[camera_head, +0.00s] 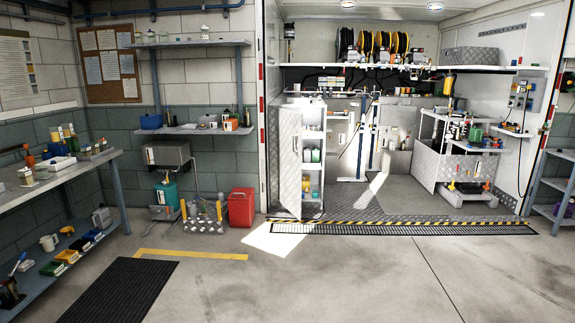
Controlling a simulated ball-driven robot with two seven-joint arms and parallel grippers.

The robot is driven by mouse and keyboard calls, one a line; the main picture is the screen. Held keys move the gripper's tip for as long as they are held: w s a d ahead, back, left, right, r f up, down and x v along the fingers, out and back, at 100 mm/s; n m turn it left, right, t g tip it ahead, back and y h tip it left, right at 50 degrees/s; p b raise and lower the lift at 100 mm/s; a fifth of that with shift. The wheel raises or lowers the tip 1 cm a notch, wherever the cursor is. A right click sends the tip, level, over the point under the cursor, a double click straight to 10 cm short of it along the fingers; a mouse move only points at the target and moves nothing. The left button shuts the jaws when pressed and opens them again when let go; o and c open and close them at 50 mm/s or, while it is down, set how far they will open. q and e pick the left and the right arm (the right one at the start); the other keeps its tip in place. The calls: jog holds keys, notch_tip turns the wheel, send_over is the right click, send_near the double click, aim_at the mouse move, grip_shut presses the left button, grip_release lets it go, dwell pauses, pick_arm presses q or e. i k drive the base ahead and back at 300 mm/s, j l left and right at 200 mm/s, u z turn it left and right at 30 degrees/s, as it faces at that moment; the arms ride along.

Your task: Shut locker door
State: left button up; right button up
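A tall narrow locker stands at the left side of the raised bay. Its diamond-plate metal door (287,170) hangs open, swung out towards me on the left of the opening. A small dark handle shows near the door's right edge. Inside the locker, the white shelves (313,135) hold green and other small containers (311,155). The door and the shelf opening are apart, and I see nothing caught between them. Neither of my grippers is in view.
A yellow-black striped edge (400,222) and floor grating (420,229) run before the bay. A red container (241,207) and several small cylinders (204,217) stand left of it. A workbench (60,180) lines the left wall. The middle floor is clear.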

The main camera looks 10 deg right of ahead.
aim_at(289, 123)
jog(key=i+z, duration=0.35)
jog(key=i, duration=2.45)
jog(key=i+u, duration=0.1)
jog(key=i, duration=0.65)
jog(key=i+l+u, duration=0.1)
jog(key=i, duration=0.65)
jog(key=i+l+u, duration=0.1)
jog(key=i+l, duration=0.15)
jog(key=i, duration=0.5)
